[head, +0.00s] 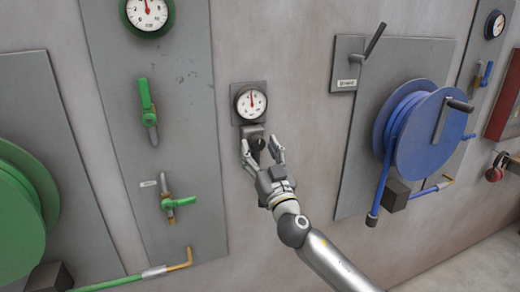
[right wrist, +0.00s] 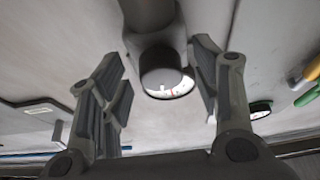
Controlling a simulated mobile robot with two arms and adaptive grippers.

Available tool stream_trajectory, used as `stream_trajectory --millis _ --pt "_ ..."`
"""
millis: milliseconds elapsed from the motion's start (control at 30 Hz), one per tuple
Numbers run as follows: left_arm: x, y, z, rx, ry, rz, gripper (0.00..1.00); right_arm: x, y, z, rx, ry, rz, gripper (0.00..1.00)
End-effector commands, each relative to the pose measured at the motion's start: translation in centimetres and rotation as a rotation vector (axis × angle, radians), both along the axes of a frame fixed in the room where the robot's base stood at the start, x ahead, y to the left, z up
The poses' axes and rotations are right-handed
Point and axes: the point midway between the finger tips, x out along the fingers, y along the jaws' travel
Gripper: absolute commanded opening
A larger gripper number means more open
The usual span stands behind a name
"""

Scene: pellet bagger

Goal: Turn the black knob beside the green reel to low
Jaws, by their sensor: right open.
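The black knob (head: 258,143) sits on the wall just below a white-faced gauge (head: 251,103), to the right of the green reel (head: 22,205). My right gripper (head: 262,149) is open, with one finger on each side of the knob. I cannot tell whether the fingers touch it. The knob's pointer and setting are too small to read. My left gripper is not in view.
A grey panel (head: 185,60) with a green-rimmed gauge (head: 147,14), a green lever (head: 147,95) and a green-handled valve (head: 175,202) is to the left. A blue reel (head: 430,135) and a grey lever (head: 374,42) are to the right.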

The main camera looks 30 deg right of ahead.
Motion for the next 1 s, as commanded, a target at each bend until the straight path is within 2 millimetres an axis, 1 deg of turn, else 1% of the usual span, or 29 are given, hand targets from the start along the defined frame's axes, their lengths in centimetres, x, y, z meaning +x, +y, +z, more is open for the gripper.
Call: stream_trajectory --millis 67,400,733,867,1000 --pt "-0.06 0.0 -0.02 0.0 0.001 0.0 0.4 -0.01 0.0 -0.02 0.0 0.0 0.0 0.56" --pt "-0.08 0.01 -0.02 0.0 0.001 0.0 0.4 -0.03 0.0 -0.02 0.0 0.0 0.0 0.12" --pt "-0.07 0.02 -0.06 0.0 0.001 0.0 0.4 -0.06 -0.08 -0.06 -0.043 0.011 0.0 0.12" --pt "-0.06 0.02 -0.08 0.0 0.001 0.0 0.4 -0.08 -0.15 -0.03 -0.109 0.026 0.0 0.12" --pt "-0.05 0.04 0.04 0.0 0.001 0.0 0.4 -0.1 -0.24 0.1 -0.212 0.05 0.002 0.12"
